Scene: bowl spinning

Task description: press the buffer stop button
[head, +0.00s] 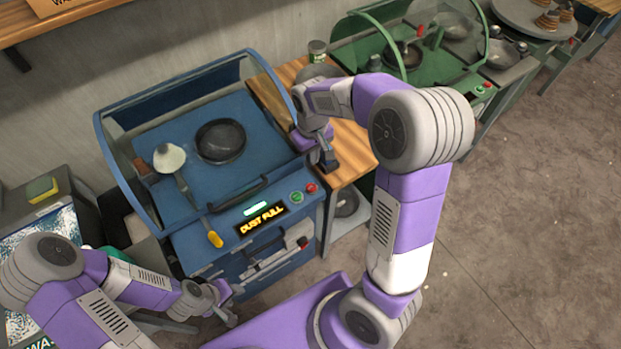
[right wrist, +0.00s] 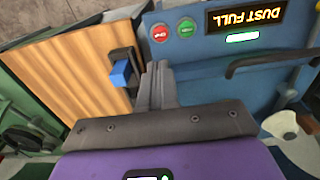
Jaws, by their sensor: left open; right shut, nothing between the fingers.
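The blue buffer machine (head: 187,246) stands in the middle left of the head view, with a lit "DUST FULL" display on its front. A red button (head: 312,187) and a green button (head: 297,197) sit right of that display. The right wrist view shows the red button (right wrist: 160,33) just beyond my fingertips, with the green button (right wrist: 186,28) beside it. My right gripper (head: 328,161) is shut and empty, above and behind the buttons in the head view, apart from them. It also shows in the right wrist view (right wrist: 157,70). My left gripper (head: 226,303) is open, low in front of the machine.
A wooden worktop (head: 350,150) adjoins the machine's right side. A small blue block-like part (right wrist: 121,73) is left of my right fingers. A green machine (head: 405,55) stands behind right.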

